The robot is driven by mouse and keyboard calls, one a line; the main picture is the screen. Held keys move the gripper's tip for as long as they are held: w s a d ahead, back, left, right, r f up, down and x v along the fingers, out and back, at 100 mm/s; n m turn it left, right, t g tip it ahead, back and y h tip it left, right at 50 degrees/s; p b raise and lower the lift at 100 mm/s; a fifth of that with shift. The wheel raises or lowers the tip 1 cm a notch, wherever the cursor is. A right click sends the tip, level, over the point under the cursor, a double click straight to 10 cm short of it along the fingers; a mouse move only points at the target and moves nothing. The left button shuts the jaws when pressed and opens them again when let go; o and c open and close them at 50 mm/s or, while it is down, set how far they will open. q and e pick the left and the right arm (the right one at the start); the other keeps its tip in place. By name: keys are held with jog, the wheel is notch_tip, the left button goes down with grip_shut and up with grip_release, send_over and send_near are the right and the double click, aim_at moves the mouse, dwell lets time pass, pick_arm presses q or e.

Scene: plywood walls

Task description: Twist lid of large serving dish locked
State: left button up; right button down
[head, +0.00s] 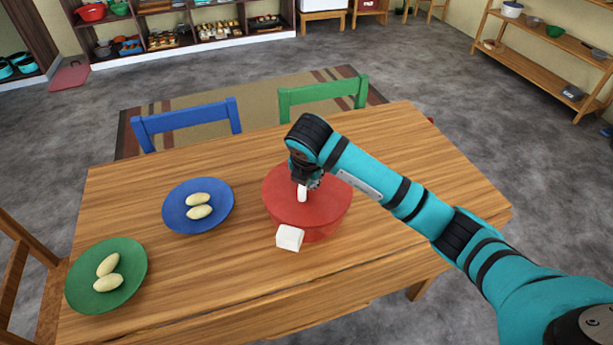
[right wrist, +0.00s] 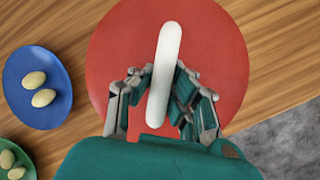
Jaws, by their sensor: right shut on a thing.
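The large serving dish (head: 318,234) is red and stands on the wooden table, with its round red lid (head: 334,200) on top. The lid has a white bar handle (right wrist: 165,60), which runs nearly upright in the right wrist view. My right gripper (head: 303,186) comes down from above, its fingers on both sides of the handle, shut on it; the fingers also show in the right wrist view (right wrist: 160,92). The arm hides part of the lid in the head view. A white block (head: 290,238) sits at the front of the dish. My left gripper is not in view.
The table (head: 400,150) also holds a blue plate (head: 180,219) and a green plate (head: 80,283), each with two pale oval items. A blue chair (head: 187,118) and a green chair (head: 322,92) stand at the far edge. The table's right side is clear.

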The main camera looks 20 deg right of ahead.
jog(key=c, duration=1.3)
grip_release()
jog(key=shift+o, duration=0.2)
